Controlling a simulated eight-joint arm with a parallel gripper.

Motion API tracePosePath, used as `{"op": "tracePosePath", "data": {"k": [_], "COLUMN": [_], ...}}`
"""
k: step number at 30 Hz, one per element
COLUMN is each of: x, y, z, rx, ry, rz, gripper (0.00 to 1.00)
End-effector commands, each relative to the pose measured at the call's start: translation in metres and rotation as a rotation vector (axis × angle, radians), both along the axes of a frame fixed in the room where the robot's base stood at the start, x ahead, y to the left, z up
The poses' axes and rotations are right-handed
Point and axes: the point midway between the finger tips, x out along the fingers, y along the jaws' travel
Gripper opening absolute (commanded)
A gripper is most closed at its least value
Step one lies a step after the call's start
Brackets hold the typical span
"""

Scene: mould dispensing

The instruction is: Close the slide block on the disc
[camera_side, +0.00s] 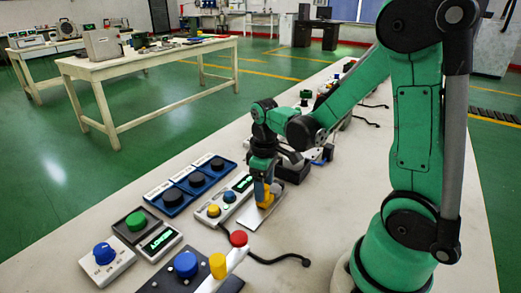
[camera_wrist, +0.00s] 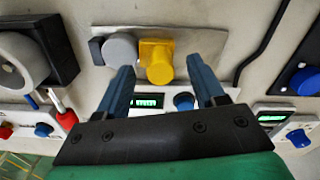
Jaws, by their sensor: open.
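A yellow block (camera_wrist: 157,64), which looks like the slide block, sits on a grey metal plate (camera_wrist: 208,42). A round grey disc (camera_wrist: 119,48) lies beside the block, just to its left in the wrist view. My gripper (camera_wrist: 160,66) is open, with its blue fingers spread on either side of the yellow block; I cannot tell whether they touch it. In the side view my gripper (camera_side: 261,187) points down over the yellow block (camera_side: 264,199) on its plate (camera_side: 262,215). The disc is hidden there.
A white control box with a lit display (camera_side: 222,203) stands close to the plate. Several knob boxes, including a green one (camera_side: 136,221) and a large blue one (camera_side: 186,264), line the bench. A red-topped part (camera_side: 239,238) and a black cable (camera_side: 280,260) lie nearer the camera.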

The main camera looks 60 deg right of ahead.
Motion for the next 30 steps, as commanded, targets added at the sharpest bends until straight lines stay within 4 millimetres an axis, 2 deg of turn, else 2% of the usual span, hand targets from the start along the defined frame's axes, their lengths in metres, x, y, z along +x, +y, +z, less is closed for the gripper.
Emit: {"op": "tracePosePath", "data": {"k": [5,12,13,18,19,20,29,30], "x": [-0.0003,-0.0004,-0.0004,-0.0004,-0.0004,-0.0004,-0.0006,-0.0006], "y": [0.0001,0.0002,0.0002,0.0002,0.0002,0.0002,-0.002,-0.0021], "z": [-0.0091,-0.0099,-0.0099,-0.0098,-0.0098,-0.0098,-0.0098,-0.0098], "rx": [0.0,0.0,0.0,0.0,0.0,0.0,0.001,0.0], "ry": [0.0,0.0,0.0,0.0,0.0,0.0,0.002,0.002], "rz": [0.0,0.0,0.0,0.0,0.0,0.0,0.0,0.0], "gripper": [0.62,0.62,0.6,0.11,0.03,0.0,0.0,0.34]}}
